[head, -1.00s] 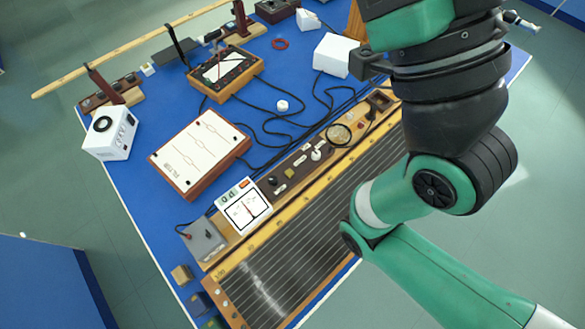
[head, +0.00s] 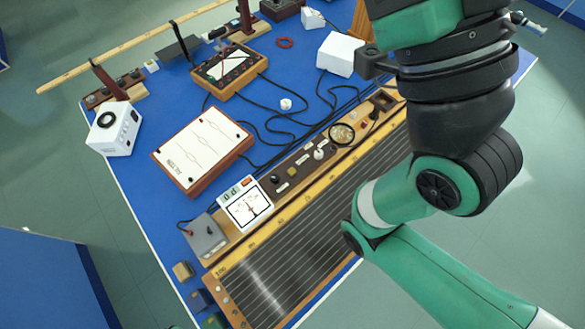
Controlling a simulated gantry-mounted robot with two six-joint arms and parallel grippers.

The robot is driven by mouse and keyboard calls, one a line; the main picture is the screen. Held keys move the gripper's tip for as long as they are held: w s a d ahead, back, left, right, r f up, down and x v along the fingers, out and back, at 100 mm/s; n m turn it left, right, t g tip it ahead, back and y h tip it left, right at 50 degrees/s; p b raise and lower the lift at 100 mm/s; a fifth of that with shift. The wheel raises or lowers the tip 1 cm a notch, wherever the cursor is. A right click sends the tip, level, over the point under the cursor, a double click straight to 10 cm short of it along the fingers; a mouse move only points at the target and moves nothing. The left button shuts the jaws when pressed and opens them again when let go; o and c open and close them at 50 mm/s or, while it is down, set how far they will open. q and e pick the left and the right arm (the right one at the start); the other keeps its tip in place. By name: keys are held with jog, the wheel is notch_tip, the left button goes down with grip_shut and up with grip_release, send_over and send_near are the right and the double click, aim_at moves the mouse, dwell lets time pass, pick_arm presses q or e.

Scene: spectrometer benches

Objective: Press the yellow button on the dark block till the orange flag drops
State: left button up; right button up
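A yellow square button (head: 291,171) sits among knobs on a long dark block (head: 272,182) set along the wooden strip at the middle of the bench. A small orange patch (head: 247,181), which may be the flag, shows at the top of the white meter (head: 247,205) just left of the block. It is too small to tell its exact state. A green and black arm of mine fills the right side, but I see no fingertips of either gripper. Nothing touches the yellow button.
A wood-framed white panel (head: 202,149) lies left of the meter, with a grey box (head: 206,237) below. Black cables (head: 268,130) run across the blue bench. A round lens (head: 341,134) and a white box (head: 340,54) stand towards the upper right. A ruled dark board (head: 310,240) lies in front.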

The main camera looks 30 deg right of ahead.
grip_shut()
dwell(1.6)
